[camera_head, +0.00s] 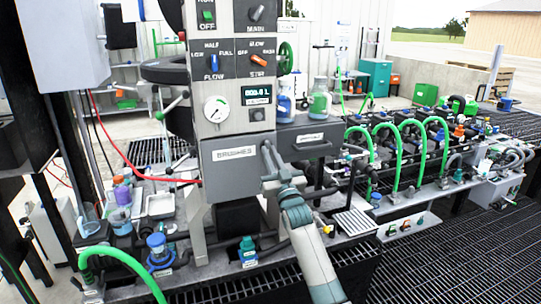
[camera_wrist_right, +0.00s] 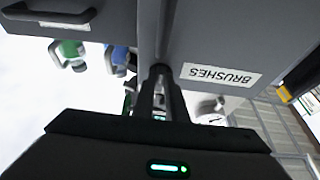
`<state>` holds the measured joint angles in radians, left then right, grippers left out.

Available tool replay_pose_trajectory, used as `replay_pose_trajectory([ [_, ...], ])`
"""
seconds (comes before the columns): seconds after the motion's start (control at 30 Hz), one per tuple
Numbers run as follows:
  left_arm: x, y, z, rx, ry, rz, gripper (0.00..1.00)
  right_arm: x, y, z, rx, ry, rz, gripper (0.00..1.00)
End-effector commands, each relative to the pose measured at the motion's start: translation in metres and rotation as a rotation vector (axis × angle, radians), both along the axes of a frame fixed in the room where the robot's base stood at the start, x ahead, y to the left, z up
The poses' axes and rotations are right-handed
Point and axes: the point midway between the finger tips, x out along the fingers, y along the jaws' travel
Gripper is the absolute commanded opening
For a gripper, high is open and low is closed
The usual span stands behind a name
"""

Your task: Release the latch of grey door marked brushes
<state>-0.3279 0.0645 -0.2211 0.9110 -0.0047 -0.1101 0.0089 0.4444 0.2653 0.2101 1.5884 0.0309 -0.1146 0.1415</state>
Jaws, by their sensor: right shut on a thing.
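The grey door (camera_head: 225,160) marked BRUSHES is on the front of the grey control column, below the gauge. It looks closed. Its white label shows upside down in the right wrist view, on the grey door panel (camera_wrist_right: 205,45). My right gripper (camera_head: 268,158) is at the door's right edge, with its arm coming up from below. In the right wrist view its dark fingers (camera_wrist_right: 160,75) are together at the seam beside the label, shut on the latch. The fingers hide most of the latch. My left gripper is not in view.
A grey drawer (camera_head: 308,139) with a dark handle is just right of the door. Bottles (camera_head: 319,100) stand above it. Green hoses (camera_head: 395,150) arch over the bench at right. A red hose (camera_head: 135,165) runs in at left. Dark grating floor lies at lower right.

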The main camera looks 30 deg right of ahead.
Motion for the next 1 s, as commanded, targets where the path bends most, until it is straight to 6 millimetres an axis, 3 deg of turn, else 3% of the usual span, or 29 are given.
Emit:
replay_pose_trajectory([
  [0.17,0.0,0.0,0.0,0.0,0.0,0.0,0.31,0.0,0.0,0.001,0.002,-0.002,0.002,0.0],
  [0.2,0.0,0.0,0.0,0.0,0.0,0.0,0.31,0.0,0.0,0.001,0.001,-0.001,0.002,0.19],
  [0.27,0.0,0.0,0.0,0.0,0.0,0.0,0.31,0.0,0.0,0.001,0.001,-0.001,0.002,0.3],
  [0.73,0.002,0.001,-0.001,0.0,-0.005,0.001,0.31,-0.005,0.001,-0.004,0.0,0.001,0.001,0.3],
  [1.0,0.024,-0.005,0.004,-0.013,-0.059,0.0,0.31,-0.034,0.009,-0.018,-0.001,0.0,0.002,0.3],
])
